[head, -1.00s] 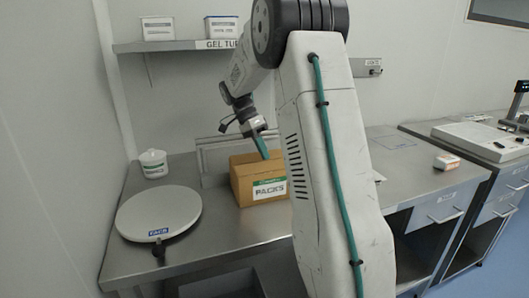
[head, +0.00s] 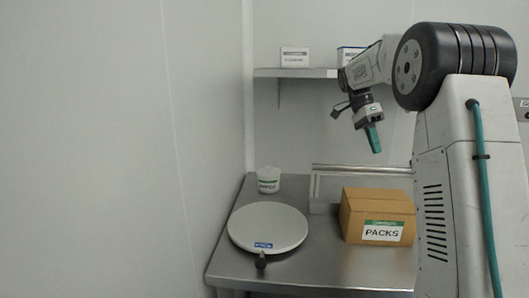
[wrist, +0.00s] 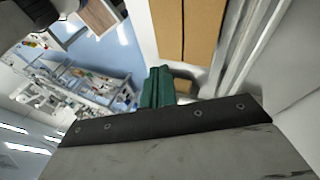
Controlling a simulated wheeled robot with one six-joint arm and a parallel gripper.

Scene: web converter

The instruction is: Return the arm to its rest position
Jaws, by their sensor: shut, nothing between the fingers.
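My gripper (head: 374,139) has green fingers that are shut with nothing between them. In the head view it hangs in the air above the cardboard box and the back of the bench, pointing down, apart from both. My arm rises at the right of the head view and hides part of the bench and shelf. In the wrist view the green fingers (wrist: 157,87) show in the middle, with the cardboard box (wrist: 186,30) beyond them.
The box labelled PACKS (head: 378,217) sits on the steel bench (head: 310,268). A round white plate (head: 268,228) and a lidded white tub (head: 268,180) stand left of it. A wall shelf (head: 296,73) holds small white boxes (head: 294,56).

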